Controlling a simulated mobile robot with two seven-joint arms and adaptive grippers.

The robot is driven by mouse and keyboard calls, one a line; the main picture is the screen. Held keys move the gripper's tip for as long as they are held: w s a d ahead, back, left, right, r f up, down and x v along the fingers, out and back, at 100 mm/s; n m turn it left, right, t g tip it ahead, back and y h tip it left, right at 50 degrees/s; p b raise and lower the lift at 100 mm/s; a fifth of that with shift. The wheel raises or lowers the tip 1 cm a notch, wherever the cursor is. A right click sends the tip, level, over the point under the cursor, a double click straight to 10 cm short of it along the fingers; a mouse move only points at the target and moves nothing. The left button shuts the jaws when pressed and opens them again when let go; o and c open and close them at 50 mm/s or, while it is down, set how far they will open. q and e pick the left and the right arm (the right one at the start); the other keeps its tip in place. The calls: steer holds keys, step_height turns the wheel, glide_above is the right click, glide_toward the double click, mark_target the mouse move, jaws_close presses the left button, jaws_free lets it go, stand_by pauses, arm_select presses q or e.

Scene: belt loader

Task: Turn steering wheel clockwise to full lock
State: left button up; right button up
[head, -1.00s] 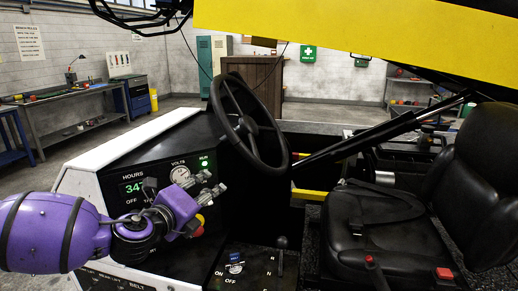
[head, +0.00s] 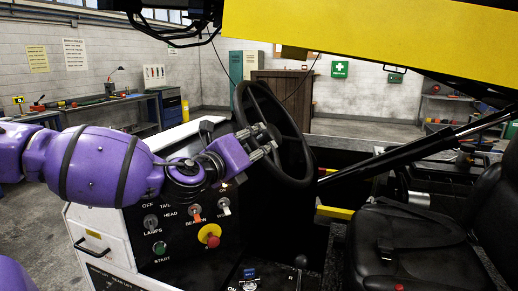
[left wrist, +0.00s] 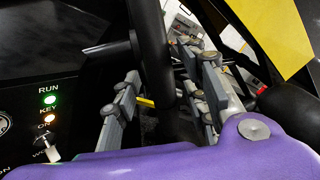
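The black steering wheel (head: 290,158) stands tilted on the loader's dashboard, in the middle of the head view. My purple left gripper (head: 266,141) is at the left part of its rim. In the left wrist view the rim (left wrist: 151,55) passes between the two grey fingers of the left gripper (left wrist: 166,98). The fingers are spread, with gaps showing between them and the rim. Part of the wheel's left side is hidden behind the gripper in the head view. My right gripper is not in view.
The control panel (head: 180,249) with switches and a red-yellow knob (head: 210,235) lies below my left arm. The black seat (head: 411,245) is on the right. A yellow boom (head: 370,45) crosses above. A green RUN light (left wrist: 50,99) glows in the left wrist view.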

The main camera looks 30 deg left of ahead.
arm_select(q)
steer(key=shift+r, duration=0.15)
jaws_close()
stand_by(0.4)
